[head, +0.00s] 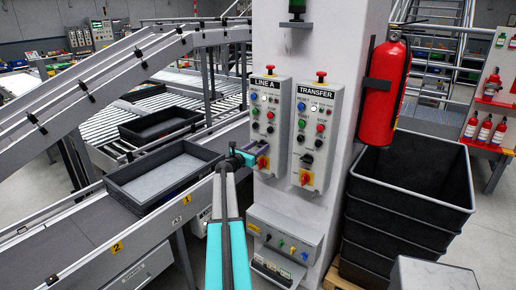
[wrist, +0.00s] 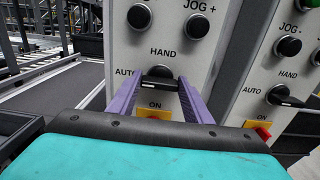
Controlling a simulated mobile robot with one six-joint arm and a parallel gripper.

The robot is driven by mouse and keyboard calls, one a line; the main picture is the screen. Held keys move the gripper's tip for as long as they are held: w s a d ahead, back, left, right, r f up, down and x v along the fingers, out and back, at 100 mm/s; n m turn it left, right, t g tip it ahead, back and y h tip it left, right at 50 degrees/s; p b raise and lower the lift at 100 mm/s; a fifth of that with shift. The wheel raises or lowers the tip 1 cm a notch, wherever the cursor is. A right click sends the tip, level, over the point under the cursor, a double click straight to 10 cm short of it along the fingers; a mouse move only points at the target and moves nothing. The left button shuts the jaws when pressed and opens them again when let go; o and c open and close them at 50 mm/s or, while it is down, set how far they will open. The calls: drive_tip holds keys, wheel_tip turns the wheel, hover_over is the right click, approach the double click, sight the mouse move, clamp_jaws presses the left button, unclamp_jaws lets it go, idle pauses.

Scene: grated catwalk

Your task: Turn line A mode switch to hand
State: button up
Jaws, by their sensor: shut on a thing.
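The LINE A panel (head: 270,88) is a light grey box on the white column, left of the TRANSFER panel (head: 313,110). Its mode switch (wrist: 160,72) is a black knob in the wrist view, with HAND printed above it and AUTO to its left. My gripper (wrist: 156,82) has its two purple fingers on either side of this knob, shut on it. Its pointer direction is hard to tell. In the head view my gripper (head: 258,147) is at the lower part of the LINE A panel and covers the knob.
The TRANSFER panel has a similar knob (wrist: 286,97) close on the right. Below my gripper are a red and yellow ON switch (head: 263,163) and a grey box (head: 284,236). A conveyor with a black tray (head: 124,199) runs at left. A fire extinguisher (head: 384,95) hangs at right.

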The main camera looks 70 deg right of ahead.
drive_tip(key=shift+f+m+b, duration=0.2)
drive_tip(key=shift+m+b, duration=0.4)
drive_tip(key=shift+b, duration=0.7)
drive_tip(key=m+b, duration=0.7)
drive_tip(key=b, duration=0.6)
drive_tip(key=shift+s+f+m+b, duration=0.1)
drive_tip(key=shift+s+m+b, duration=0.05)
drive_tip(key=shift+m+b, duration=0.25)
drive_tip(key=m+b, duration=0.8)
drive_tip(key=b, duration=0.4)
drive_tip(key=shift+s+a+m+b, duration=0.1)
drive_tip(key=shift+m+b, duration=0.25)
drive_tip(key=shift+m, duration=0.05)
drive_tip(key=o, duration=1.1)
drive_tip(key=shift+c, duration=0.2)
